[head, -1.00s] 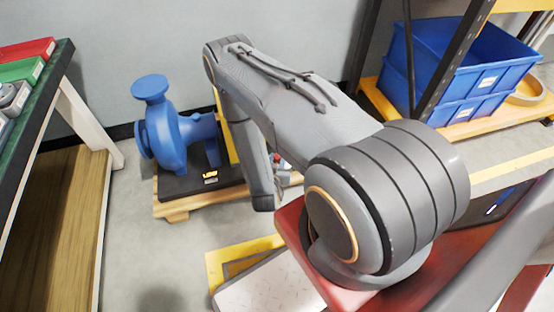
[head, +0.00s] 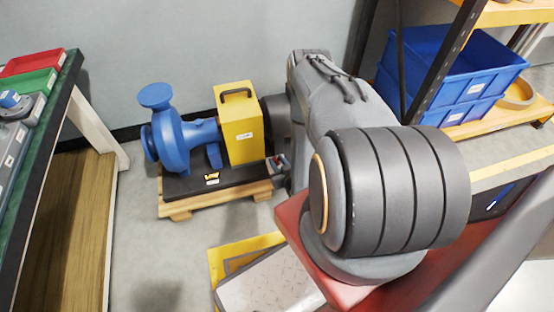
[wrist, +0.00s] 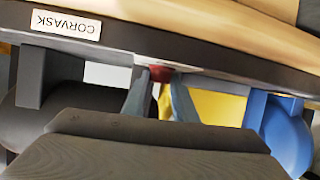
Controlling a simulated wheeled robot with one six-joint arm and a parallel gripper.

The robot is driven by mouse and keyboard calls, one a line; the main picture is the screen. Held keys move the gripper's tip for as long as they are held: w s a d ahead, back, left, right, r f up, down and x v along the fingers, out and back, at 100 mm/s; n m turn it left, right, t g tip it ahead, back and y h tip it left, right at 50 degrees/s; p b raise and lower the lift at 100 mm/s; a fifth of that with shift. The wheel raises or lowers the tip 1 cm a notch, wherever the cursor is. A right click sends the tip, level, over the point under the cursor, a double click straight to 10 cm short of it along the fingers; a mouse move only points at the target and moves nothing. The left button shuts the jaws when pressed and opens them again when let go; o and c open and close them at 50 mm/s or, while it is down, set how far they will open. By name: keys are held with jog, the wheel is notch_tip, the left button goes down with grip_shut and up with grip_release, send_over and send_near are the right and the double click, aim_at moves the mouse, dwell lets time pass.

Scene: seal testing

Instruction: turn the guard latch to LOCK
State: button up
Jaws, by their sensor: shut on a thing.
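The yellow guard (head: 238,128), a box with a black handle on top, stands between the blue pump (head: 172,140) and a dark motor (head: 275,115) on a black base. In the wrist view, the picture is upside down. My gripper (wrist: 160,82) has its two grey fingers shut on a small red part (wrist: 162,73), apparently the guard latch, beside the base edge. The yellow guard (wrist: 205,106) shows behind the fingers. The latch's LOCK marking and its turn angle cannot be read. In the head view, my arm hides much of the motor; my fingertips cannot be made out.
The black base (head: 190,183) rests on a wooden pallet (head: 225,200). A green-topped bench (head: 55,100) with trays stands at left. A rack with blue crates (head: 440,70) is at back right. A yellow-edged plate (head: 265,280) lies in front. Bare floor lies between bench and pallet.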

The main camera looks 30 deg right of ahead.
jog(key=n+y, duration=0.1)
jog(key=d+n+y+p, duration=0.1)
jog(key=y, duration=0.1)
jog(key=shift+s+n, duration=0.1)
jog(key=shift+n, duration=0.2)
jog(key=n+y, duration=0.2)
jog(key=y, duration=0.1)
jog(key=shift+d+n, duration=0.2)
jog(key=shift+n, duration=0.2)
jog(key=n+y+b, duration=0.1)
jog(key=n+g+y, duration=0.1)
jog(key=shift+w+d+f+g+y+b, duration=0.1)
jog(key=shift+w+f+g+y+b, duration=0.05)
jog(key=shift+w+g+y+b, duration=0.2)
jog(key=shift+n+g+y+b, duration=0.55)
jog(key=shift+n+y+b, duration=0.3)
jog(key=shift+n+y, duration=0.3)
jog(key=shift+n, duration=0.25)
jog(key=o, duration=1)
jog(key=shift+o, duration=0.2)
jog(key=shift+r, duration=0.2)
